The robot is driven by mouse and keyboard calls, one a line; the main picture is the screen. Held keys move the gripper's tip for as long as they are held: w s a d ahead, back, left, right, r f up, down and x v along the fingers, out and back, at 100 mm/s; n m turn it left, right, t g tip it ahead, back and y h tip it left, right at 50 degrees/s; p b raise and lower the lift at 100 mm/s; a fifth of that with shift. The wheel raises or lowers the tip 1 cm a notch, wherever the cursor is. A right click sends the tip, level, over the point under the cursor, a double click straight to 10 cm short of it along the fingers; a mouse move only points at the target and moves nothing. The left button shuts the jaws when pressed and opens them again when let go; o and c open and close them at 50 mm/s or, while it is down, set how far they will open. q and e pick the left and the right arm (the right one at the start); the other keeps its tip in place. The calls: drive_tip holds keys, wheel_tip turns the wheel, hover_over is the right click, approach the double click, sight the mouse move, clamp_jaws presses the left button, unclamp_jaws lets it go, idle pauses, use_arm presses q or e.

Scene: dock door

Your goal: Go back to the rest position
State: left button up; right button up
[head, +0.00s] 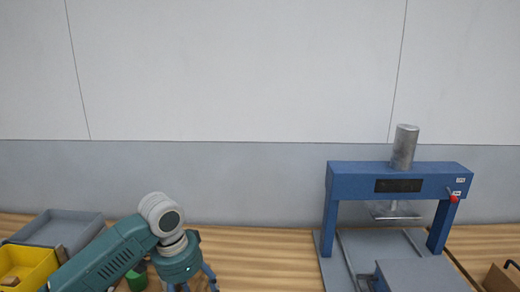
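My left arm comes in from the lower left, with its teal and grey wrist over the table. My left gripper (193,286) points down at the bottom edge of the head view. Its blue fingers show only in their upper part, and the tips are cut off by the frame. Whether anything is between them is hidden. A green round object (137,279) stands partly hidden behind the arm. My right gripper is not in view.
A blue press (350,181) with a metal cylinder on top and a red knob stands at right. A grey tray (88,222) and yellow bin (40,258) are at left. A brown box (500,278) is far right. Table (265,255) is clear between wrist and press.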

use_arm(q)
drive_tip(key=shift+h, duration=0.5)
drive_tip(key=s+d+f, duration=0.4)
drive_tip(key=f, duration=0.1)
drive_tip(key=s+d+f, duration=0.2)
drive_tip(key=f, duration=0.1)
drive_tip(key=s+d+f+n+t+h, duration=0.1)
drive_tip(key=s+d+f+n, duration=0.1)
drive_tip(key=s+f, duration=0.4)
drive_tip(key=s+a+f+n+t+y, duration=0.25)
drive_tip(key=s+a+n, duration=0.35)
drive_tip(key=s+a, duration=0.9)
drive_tip(key=s+d+f+g, duration=0.1)
drive_tip(key=s+f, duration=0.1)
drive_tip(key=f, duration=1.1)
drive_tip(key=s+d+f+g, duration=0.1)
drive_tip(key=s+f, duration=0.1)
drive_tip(key=f, duration=1.2)
drive_tip(key=s+a+f+g, duration=0.1)
drive_tip(key=s+a+f, duration=0.1)
drive_tip(key=s+f, duration=1.3)
drive_tip(key=shift+s+a+m+y, duration=0.3)
drive_tip(key=shift+s+y, duration=0.15)
drive_tip(key=shift+s, duration=0.45)
drive_tip(key=shift+f, duration=0.1)
